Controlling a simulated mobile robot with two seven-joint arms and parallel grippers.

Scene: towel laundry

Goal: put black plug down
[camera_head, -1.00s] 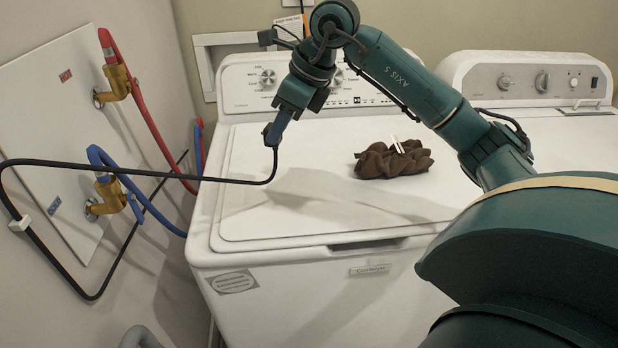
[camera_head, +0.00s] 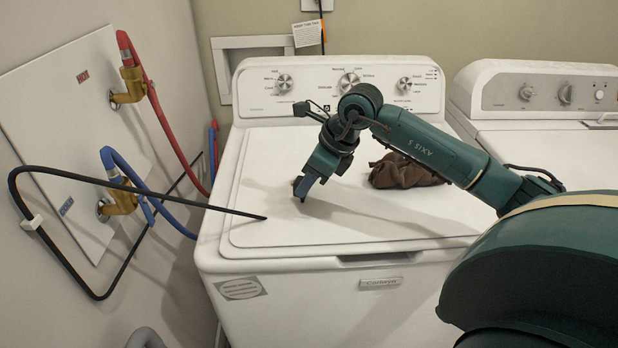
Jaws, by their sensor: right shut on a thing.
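The black plug (camera_head: 298,182) is a small dark shape at the fingertips of my right gripper (camera_head: 301,188). The gripper is shut on it and points down, low over the white lid of the left washer (camera_head: 270,235). I cannot tell whether the plug touches the lid. Its black cable (camera_head: 150,188) runs from the wall side across to the lid and drops out of sight at the lid surface, left of the gripper. The stretch between there and the plug is not visible. My left gripper is not in view.
A crumpled brown towel (camera_head: 402,172) lies on the lid behind my right arm. A second white machine (camera_head: 545,135) stands at the right. Red (camera_head: 165,130) and blue (camera_head: 125,165) hoses hang at the left wall.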

